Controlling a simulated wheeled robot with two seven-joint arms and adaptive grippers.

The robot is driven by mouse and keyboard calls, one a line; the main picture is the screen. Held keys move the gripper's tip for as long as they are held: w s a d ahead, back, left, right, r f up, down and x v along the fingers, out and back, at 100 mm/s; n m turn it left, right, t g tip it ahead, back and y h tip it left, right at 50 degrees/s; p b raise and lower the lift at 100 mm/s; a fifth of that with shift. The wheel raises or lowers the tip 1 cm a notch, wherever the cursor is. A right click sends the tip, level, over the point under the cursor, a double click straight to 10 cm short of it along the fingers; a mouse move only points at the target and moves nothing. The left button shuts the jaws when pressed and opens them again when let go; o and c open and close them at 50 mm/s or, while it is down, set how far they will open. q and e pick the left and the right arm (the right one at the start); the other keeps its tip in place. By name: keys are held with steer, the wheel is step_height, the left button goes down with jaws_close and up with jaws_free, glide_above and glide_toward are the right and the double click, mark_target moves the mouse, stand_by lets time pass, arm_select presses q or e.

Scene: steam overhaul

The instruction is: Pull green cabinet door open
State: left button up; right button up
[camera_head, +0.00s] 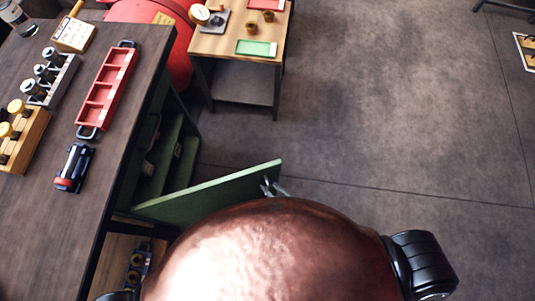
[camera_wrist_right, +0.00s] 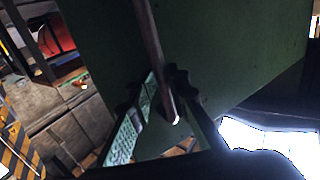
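The green cabinet door (camera_head: 215,193) stands partly open, swung out from the front of the cabinet under the workbench. In the right wrist view the door's green face (camera_wrist_right: 235,50) fills much of the picture. Its bar handle (camera_wrist_right: 148,35) runs down between the fingers of my right gripper (camera_wrist_right: 165,85), which look closed around it. In the head view only the tips of my right gripper (camera_head: 270,187) show, at the door's outer end; my copper-coloured body hides the rest. My left gripper is not in view.
The workbench (camera_head: 50,225) carries a red tray (camera_head: 107,88), a dark red-and-blue part (camera_head: 74,168) and wooden racks. Green shelves (camera_head: 160,165) show inside the cabinet. A small table (camera_head: 222,45) stands beyond. The floor (camera_head: 400,110) on the right is clear.

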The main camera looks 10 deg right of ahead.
steer(key=shift+o, duration=1.4)
steer(key=shift+a, duration=0.1)
steer(key=v, duration=1.2)
steer(key=shift+c, duration=0.4)
